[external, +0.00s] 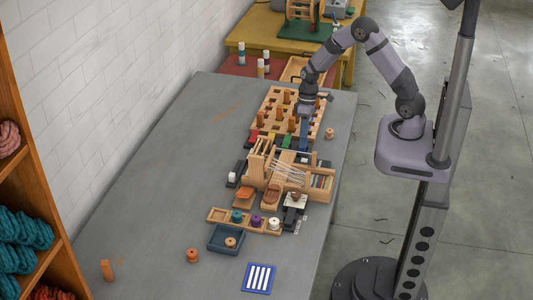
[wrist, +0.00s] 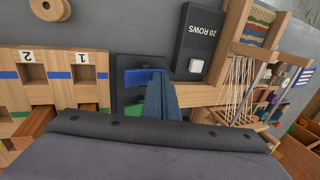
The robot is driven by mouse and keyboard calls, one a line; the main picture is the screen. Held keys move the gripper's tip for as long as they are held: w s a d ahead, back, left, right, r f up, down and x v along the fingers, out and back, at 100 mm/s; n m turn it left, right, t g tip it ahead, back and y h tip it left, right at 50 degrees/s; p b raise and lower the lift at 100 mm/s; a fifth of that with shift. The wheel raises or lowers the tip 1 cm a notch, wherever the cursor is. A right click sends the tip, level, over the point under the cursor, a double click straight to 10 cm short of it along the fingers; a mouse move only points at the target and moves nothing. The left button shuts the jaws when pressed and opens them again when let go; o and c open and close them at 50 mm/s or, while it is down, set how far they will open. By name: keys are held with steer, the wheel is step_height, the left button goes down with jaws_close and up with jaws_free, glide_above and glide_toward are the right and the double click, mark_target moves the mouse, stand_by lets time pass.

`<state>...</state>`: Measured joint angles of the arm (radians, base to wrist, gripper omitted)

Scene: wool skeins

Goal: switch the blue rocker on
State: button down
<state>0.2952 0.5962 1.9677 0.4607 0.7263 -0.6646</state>
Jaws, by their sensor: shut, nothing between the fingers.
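The blue rocker (wrist: 136,77) sits on a dark base plate (wrist: 122,66) in the wrist view, just above and left of my fingers. My gripper (wrist: 158,78) is shut and empty, its blue-grey fingers pointing down at the rocker's right part. The fingertips are at or very near the rocker; I cannot tell whether they touch. They hide part of it, so its tilt is not clear. A bit of green (wrist: 131,97) shows beside it. In the external view my gripper (external: 305,122) is over the switch row between the peg board and the loom.
A wooden peg board (external: 262,103) with numbered holes lies beyond the switches. A black box marked "20 ROWS" (wrist: 198,35) with a white button is close right of the fingers. The wooden loom (external: 258,165) stands nearby.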

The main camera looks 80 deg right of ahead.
steer(key=shift+d, duration=0.2)
steer(key=shift+d+r, duration=0.15)
steer(key=shift+d, duration=0.45)
steer(key=shift+r, duration=0.1)
steer(key=shift+r+p, duration=0.5)
steer(key=shift+p, duration=0.1)
step_height(320, 180, up, 13)
steer(key=shift+f, duration=0.1)
stand_by(0.6)
